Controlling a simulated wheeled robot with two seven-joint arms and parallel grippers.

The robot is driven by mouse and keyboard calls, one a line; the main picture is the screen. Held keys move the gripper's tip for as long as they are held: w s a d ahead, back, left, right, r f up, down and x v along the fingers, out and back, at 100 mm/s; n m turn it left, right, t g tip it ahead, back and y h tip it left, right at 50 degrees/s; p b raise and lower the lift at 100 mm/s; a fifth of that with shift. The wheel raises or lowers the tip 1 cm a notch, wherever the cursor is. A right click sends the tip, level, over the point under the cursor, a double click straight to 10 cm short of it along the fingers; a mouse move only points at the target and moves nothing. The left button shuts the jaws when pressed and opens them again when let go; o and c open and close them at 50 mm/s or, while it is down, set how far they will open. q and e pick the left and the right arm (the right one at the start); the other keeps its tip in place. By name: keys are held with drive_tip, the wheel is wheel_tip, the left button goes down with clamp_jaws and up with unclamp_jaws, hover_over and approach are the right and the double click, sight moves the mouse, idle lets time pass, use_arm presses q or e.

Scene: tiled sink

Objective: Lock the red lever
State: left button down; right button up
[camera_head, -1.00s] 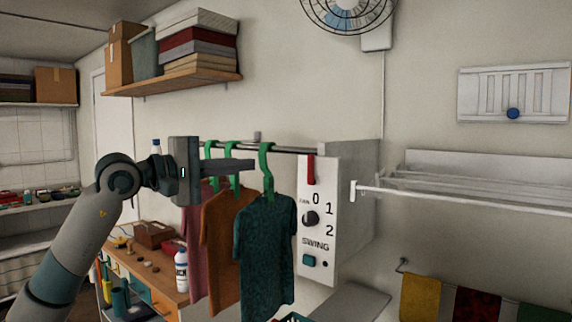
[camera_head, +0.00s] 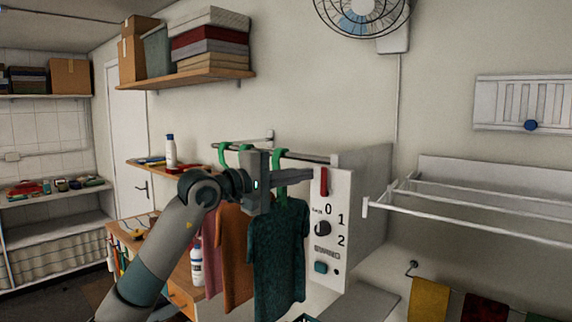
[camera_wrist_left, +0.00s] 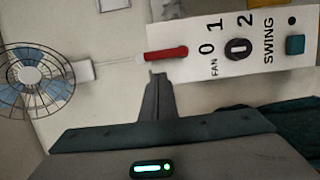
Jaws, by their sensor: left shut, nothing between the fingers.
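The red lever (camera_head: 324,182) stands upright at the top of the white control panel (camera_head: 330,255), above the 0 mark. It also shows in the left wrist view (camera_wrist_left: 167,53), where it lies across the panel's left end. My left gripper (camera_head: 311,173) is shut and empty. Its fingertips are close beside the upper part of the lever, on its left in the head view. In the left wrist view the shut fingertips (camera_wrist_left: 156,74) are just below the lever; I cannot tell whether they touch it. My right gripper is not in view.
Shirts, including a dark green one (camera_head: 279,250), hang on green hangers from a rail under my left arm. A black fan knob (camera_head: 322,228) and a teal swing button (camera_head: 320,267) are lower on the panel. A white drying rack (camera_head: 470,215) is to the right.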

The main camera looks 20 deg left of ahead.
use_arm(q)
drive_tip(key=shift+s+d+p, duration=0.35)
drive_tip(key=shift+d, duration=0.4)
